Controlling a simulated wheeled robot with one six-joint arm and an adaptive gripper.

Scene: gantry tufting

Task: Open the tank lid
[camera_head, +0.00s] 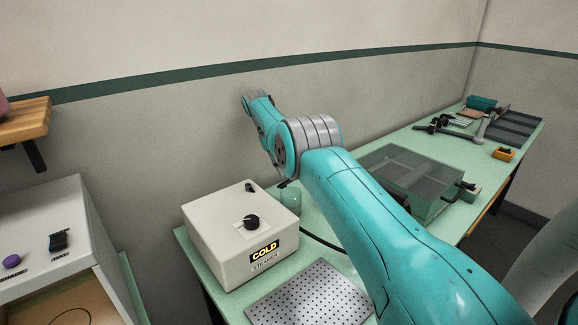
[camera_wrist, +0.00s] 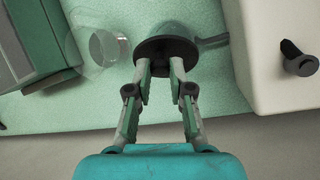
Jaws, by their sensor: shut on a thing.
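A round black lid (camera_wrist: 150,46) is in the wrist view, near the top middle. My gripper (camera_wrist: 160,64) is shut on its near side or on a grip there; the exact hold is hard to see. A clear, round glass tank (camera_wrist: 108,47) shows just left of the lid in that view, and no lid covers the part I see. I cannot tell the height gap between lid and tank. In the head view, the glass tank (camera_head: 290,197) stands beside the white box, partly behind my arm, which hides the gripper and lid.
The white box (camera_head: 225,238) marked COLD STEAMER, with a black knob (camera_head: 251,222), stands close to the tank. A perforated plate (camera_head: 310,298) lies in front. A mesh-topped green box (camera_head: 410,180) is to the right. A dark hose (camera_wrist: 213,42) runs near the lid.

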